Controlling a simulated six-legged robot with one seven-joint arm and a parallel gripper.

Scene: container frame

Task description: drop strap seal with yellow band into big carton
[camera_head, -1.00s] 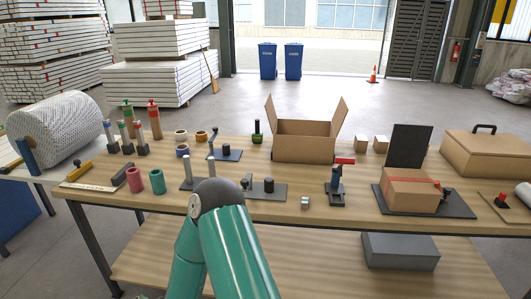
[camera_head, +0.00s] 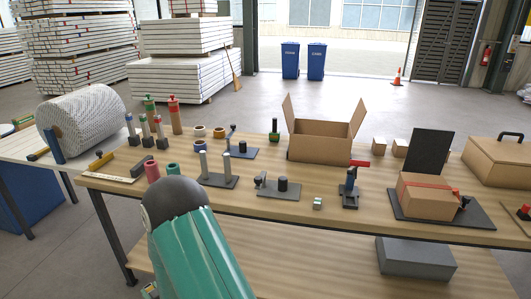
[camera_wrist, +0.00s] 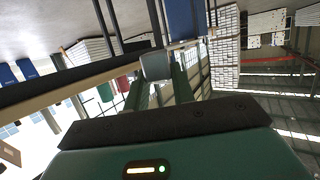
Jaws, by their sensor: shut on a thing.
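The big carton (camera_head: 318,151) stands open at the back middle of the bench, flaps raised left and right. In the wrist view my gripper (camera_wrist: 157,88) is shut on a small grey thing (camera_wrist: 155,66) between its fingertips. It is likely the strap seal, but I see no yellow band on it. In the head view my arm hangs in front of the bench's left part, and its end is mostly hidden at the bottom edge, well away from the carton. A small pale block with green (camera_head: 318,203) sits near the bench's front edge.
Tools on dark bases (camera_head: 278,192) and a clamp stand (camera_head: 349,190) stand between the bench front and the carton. Tape rolls (camera_head: 219,132) and upright handled tools (camera_head: 174,115) stand left. A strapped box (camera_head: 425,200) and a closed carton (camera_head: 497,160) are right.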

